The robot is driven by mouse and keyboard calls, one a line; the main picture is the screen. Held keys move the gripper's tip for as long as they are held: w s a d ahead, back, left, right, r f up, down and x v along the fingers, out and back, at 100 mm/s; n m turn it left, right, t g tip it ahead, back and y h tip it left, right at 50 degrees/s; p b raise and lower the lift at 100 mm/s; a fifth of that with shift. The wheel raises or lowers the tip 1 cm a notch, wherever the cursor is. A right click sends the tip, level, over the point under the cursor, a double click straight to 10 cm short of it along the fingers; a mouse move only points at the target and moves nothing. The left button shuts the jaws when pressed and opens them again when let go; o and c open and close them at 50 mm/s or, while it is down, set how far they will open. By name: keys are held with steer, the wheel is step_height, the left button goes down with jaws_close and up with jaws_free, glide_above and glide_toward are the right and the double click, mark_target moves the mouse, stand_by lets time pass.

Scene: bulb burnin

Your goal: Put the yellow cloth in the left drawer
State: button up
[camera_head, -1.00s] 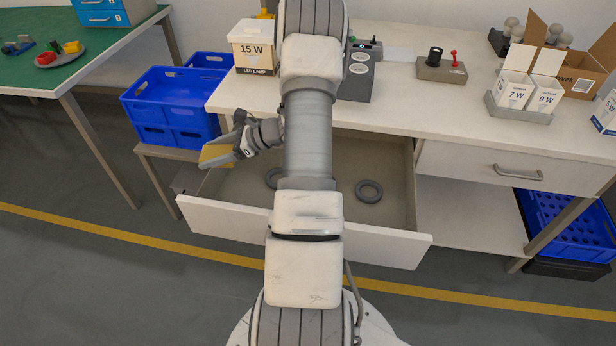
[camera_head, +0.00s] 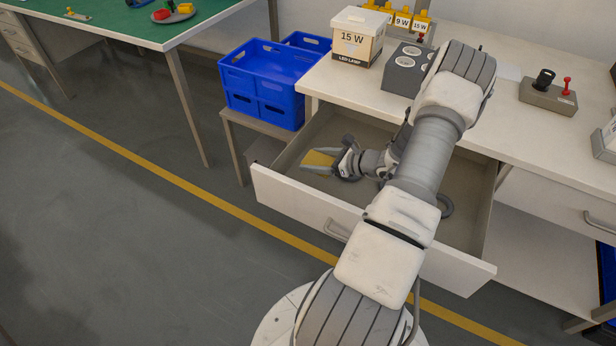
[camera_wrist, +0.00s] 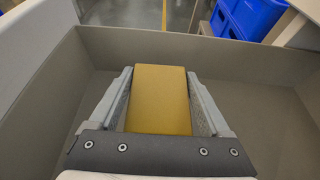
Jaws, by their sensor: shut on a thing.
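The yellow cloth (camera_head: 318,159) is a flat, folded yellow piece between the fingers of my gripper (camera_head: 322,161). In the wrist view the cloth (camera_wrist: 161,98) fills the space between the two grey fingers of my gripper (camera_wrist: 161,100), which are shut on it. The left drawer (camera_head: 318,212) is pulled open under the white workbench. The cloth and my gripper are at the left part of the drawer, within its walls in the wrist view. I cannot tell whether the cloth touches the drawer floor (camera_wrist: 282,125). My arm hides much of the drawer's middle.
A grey ring (camera_head: 446,206) lies in the drawer right of my arm. Blue crates (camera_head: 265,80) stand on a low stand left of the drawer. The 15 W lamp box (camera_head: 354,38) and a grey block with round sockets (camera_head: 406,68) stand on the bench above.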

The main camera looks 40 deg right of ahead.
mark_target(306, 181)
steer(key=a+f, duration=0.1)
steer(key=a, duration=0.1)
steer(key=shift+w+a+f, duration=0.4)
steer(key=shift+f+b, duration=0.65)
steer(key=shift+f, duration=1.3)
steer(key=shift+f, duration=0.15)
steer(key=o, duration=1.3)
steer(key=shift+r, duration=0.2)
steer(key=p+v, duration=0.1)
steer(key=v, duration=1.1)
steer(key=shift+p, duration=0.4)
